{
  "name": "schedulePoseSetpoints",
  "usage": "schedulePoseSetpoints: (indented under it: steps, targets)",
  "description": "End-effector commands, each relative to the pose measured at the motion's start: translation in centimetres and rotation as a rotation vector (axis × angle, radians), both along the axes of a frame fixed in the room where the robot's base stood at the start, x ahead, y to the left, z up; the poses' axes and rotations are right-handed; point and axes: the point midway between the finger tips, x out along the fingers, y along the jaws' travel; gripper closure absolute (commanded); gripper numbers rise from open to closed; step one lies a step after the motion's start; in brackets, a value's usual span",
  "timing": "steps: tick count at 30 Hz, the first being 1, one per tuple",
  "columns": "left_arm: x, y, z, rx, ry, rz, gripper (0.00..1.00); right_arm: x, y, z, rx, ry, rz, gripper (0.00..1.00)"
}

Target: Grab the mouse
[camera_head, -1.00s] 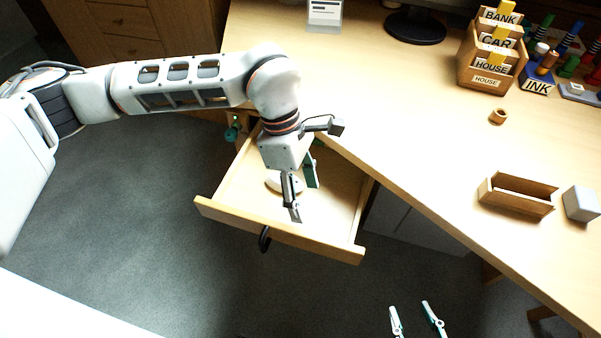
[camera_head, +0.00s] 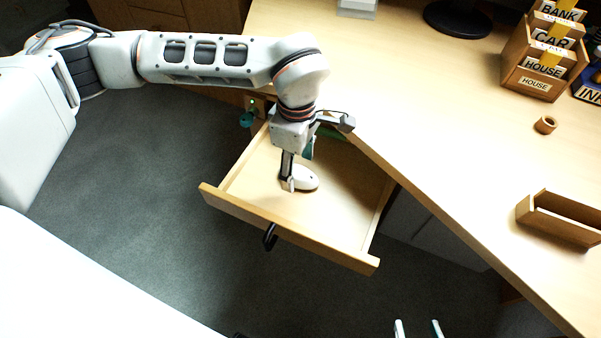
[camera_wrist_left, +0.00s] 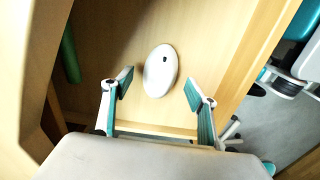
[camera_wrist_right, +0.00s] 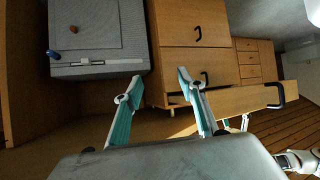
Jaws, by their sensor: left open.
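The white mouse (camera_head: 303,178) lies on the floor of the open wooden drawer (camera_head: 340,215). In the left wrist view the mouse (camera_wrist_left: 160,71) shows as a white oval with a small dark spot, ahead of and between the fingertips. My left gripper (camera_head: 297,172) reaches down into the drawer, right by the mouse. It is open, with its fingers (camera_wrist_left: 157,88) spread wide and nothing held. My right gripper (camera_head: 418,328) shows only its fingertips at the bottom of the head view. In the right wrist view it (camera_wrist_right: 180,85) is open and empty, away from the drawer.
The desk (camera_head: 420,110) edge runs close beside the drawer. A green object (camera_wrist_left: 69,53) lies in the drawer near its side. On the desk are a wooden box (camera_head: 560,217), a small ring (camera_head: 545,124) and a card holder (camera_head: 543,60).

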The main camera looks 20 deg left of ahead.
Motion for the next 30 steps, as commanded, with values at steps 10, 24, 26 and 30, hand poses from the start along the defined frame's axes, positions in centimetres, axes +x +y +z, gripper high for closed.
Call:
schedulePoseSetpoints:
  steps: [10, 24, 26, 30]
  targets:
    - [0.0, 0.0, -2.0, 0.000, -0.001, 0.000, 0.42, 1.6, 1.2, 2.2, 0.058, -0.049, -0.017, 0.60]
    - [-0.1, 0.0, -2.1, 0.000, 0.001, 0.000, 0.84, 0.8, 1.0, 1.2, 0.042, -0.026, -0.007, 0.60]
    - [-0.1, 0.0, -2.1, 0.000, 0.001, 0.000, 0.84, 0.7, 1.0, 1.2, 0.041, -0.027, -0.005, 0.60]
    - [0.0, 0.0, -1.0, 0.000, -0.003, 0.000, 0.84, 1.0, 0.9, 1.7, 0.036, -0.036, -0.002, 0.60]
